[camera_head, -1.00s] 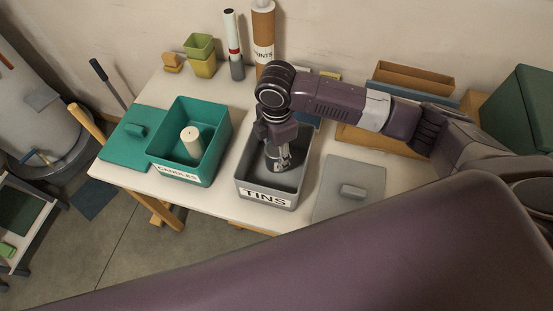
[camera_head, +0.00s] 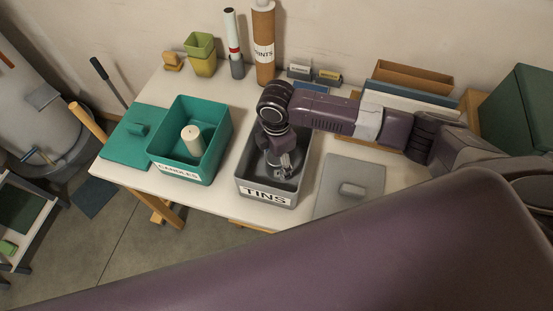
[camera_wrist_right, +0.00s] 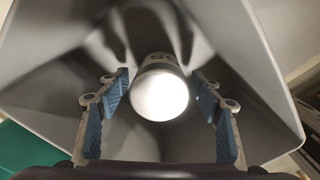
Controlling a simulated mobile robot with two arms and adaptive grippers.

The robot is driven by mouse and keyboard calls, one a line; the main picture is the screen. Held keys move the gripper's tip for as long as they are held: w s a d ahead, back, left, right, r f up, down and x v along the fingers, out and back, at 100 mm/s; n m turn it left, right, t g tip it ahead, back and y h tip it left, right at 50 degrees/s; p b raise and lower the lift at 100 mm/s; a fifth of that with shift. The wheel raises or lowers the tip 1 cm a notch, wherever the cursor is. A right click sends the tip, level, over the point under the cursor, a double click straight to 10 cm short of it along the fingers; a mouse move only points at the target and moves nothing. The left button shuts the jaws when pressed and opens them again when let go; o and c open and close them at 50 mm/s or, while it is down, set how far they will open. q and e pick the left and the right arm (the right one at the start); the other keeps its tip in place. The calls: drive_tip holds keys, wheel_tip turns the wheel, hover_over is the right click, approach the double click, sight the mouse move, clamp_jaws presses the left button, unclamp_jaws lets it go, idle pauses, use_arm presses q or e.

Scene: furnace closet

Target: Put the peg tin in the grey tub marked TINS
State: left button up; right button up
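The grey tub marked TINS (camera_head: 262,196) stands at the front middle of the white table. My right gripper (camera_head: 286,166) points down inside it. In the right wrist view, the peg tin (camera_wrist_right: 160,92) is a cylinder with a bright pale end facing the camera, inside the grey tub (camera_wrist_right: 50,50). My right gripper (camera_wrist_right: 161,85) is open there, its blue-padded fingers on either side of the tin with narrow gaps. In the head view the gripper hides most of the tin. My left gripper is not in view.
A teal tub marked CANDLES (camera_head: 181,172) holding a cream candle (camera_head: 192,140) stands left of the grey tub. A grey lid (camera_head: 348,176) lies to the right, a teal lid (camera_head: 125,147) to the left. Tubes, pots and small boxes stand along the back.

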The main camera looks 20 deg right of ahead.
drive_tip(key=shift+r, duration=0.1)
wheel_tip(320, 180, up, 12)
drive_tip(key=shift+r+b, duration=0.1)
drive_tip(key=shift+b, duration=0.6)
idle(0.3)
